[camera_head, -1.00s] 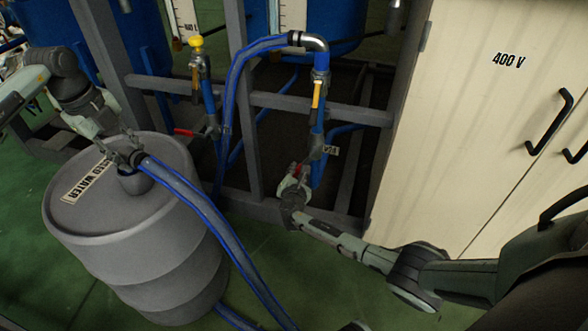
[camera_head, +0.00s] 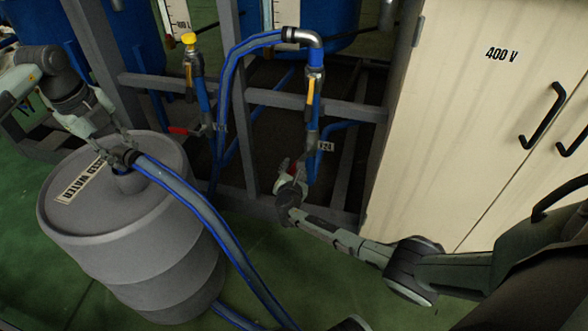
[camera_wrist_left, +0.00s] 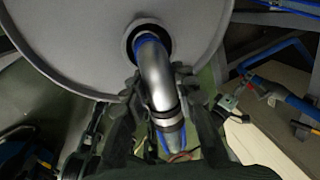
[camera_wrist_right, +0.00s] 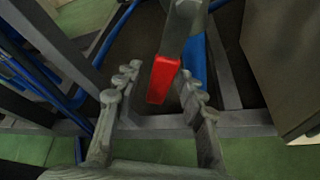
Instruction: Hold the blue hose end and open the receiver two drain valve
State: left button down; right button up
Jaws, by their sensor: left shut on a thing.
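The blue hose (camera_head: 222,232) has a metal elbow end (camera_wrist_left: 158,78) that goes into the opening of the grey waste drum (camera_head: 95,215). My left gripper (camera_head: 128,155) is shut on this end just above the drum lid; its fingers sit either side of the elbow in the left wrist view (camera_wrist_left: 160,95). A drain valve with a red handle (camera_wrist_right: 163,80) is on the pipe below the right-hand yellow-handled valve; the handle also shows small in the head view (camera_head: 292,167). My right gripper (camera_wrist_right: 160,95) is open, with the red handle between and just beyond its fingertips. Contact cannot be told.
Another red handle (camera_head: 181,131) is on the pipe to the left, below a yellow-topped valve (camera_head: 190,42). Grey frame beams (camera_head: 350,109) stand around the pipes. A cream 400 V cabinet (camera_head: 465,110) stands on the right. Green floor (camera_head: 250,255) is free in front.

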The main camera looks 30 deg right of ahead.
jog(key=shift+s, duration=0.1)
jog(key=v, duration=1.1)
jog(key=shift+s+a+r, duration=0.2)
jog(key=shift+s+a, duration=0.05)
jog(key=shift+a, duration=0.05)
pick_arm(q)
jog(key=c, duration=1.1)
grip_release()
